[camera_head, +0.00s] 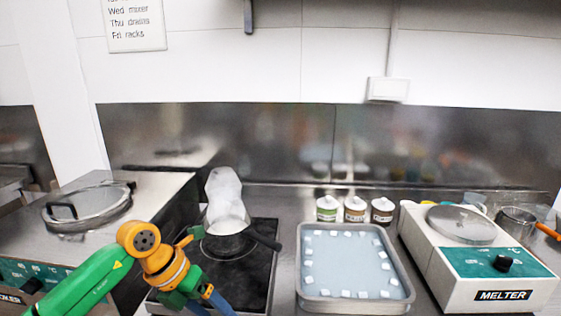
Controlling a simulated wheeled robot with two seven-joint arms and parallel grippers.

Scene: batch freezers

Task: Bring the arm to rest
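My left arm comes in from the lower left, with a green link and an orange joint. It bends down toward the front edge of the black hob (256,262). My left gripper (208,299) is at the bottom of the picture, low and partly cut off, with green and blue parts showing. I cannot tell whether it is open or shut, and I see nothing held in it. A dark pan (228,245) with a black handle stands on the hob behind the arm, with a whitish translucent shape (226,195) above it. My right gripper is not in view.
A metal tray (300,268) with several white cubes around its inner edge lies right of the hob. Several small labelled jars (354,209) stand behind it. A white melter (480,268) is at the right, beside a small pot (516,222). A lidded cooker (90,206) stands left.

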